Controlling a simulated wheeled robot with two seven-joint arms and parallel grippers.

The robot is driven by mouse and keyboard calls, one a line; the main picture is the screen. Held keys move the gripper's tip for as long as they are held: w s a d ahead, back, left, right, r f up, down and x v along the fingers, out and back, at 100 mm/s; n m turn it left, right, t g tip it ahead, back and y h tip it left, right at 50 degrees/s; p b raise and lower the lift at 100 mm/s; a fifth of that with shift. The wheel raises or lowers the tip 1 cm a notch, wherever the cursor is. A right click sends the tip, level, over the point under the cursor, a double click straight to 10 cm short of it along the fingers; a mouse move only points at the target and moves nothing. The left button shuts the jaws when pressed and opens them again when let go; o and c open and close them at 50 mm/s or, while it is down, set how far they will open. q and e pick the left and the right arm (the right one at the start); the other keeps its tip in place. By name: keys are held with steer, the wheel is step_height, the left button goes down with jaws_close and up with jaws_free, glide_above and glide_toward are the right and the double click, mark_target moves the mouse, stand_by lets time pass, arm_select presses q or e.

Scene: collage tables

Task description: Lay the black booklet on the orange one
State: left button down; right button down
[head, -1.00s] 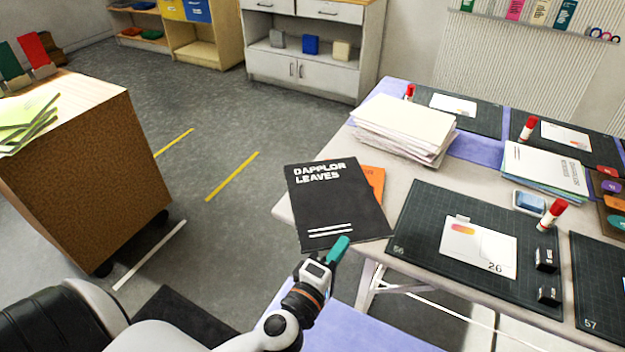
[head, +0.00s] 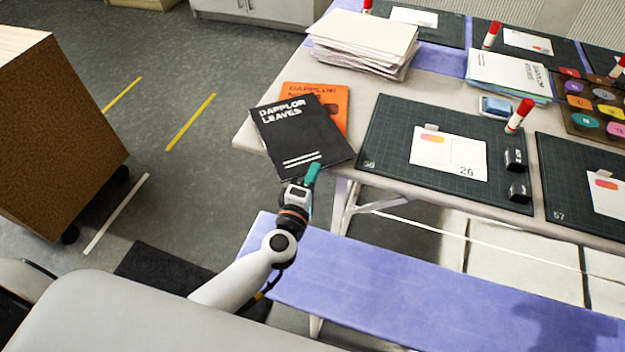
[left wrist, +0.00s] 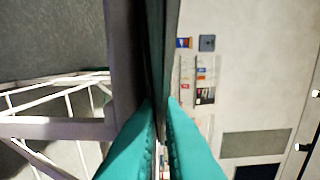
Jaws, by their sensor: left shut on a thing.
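The black booklet (head: 296,137), with white lettering "DAPPLOR LEAVES", is at the near left corner of the table. The orange booklet (head: 331,100) lies on the table there, partly hidden behind the black one. My left gripper (head: 312,175) has teal fingers and is shut on the near edge of the black booklet. In the left wrist view the fingers (left wrist: 162,135) pinch the dark booklet (left wrist: 158,60), seen edge-on. The black booklet overlaps the orange one in the head view. I cannot tell whether the two touch. My right gripper is not in view.
A stack of paper (head: 362,42) stands behind the orange booklet. A dark cutting mat (head: 390,130) with a card and a red-capped glue stick (head: 519,116) lies to the right. A purple bench (head: 420,290) runs along the table's near side. Open floor lies left of the table.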

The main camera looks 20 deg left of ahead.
arm_select(q)
steer(key=shift+f, duration=0.2)
steer(key=shift+f, duration=0.15)
steer(key=c, duration=1.6)
jaws_free()
steer(key=shift+o, duration=0.2)
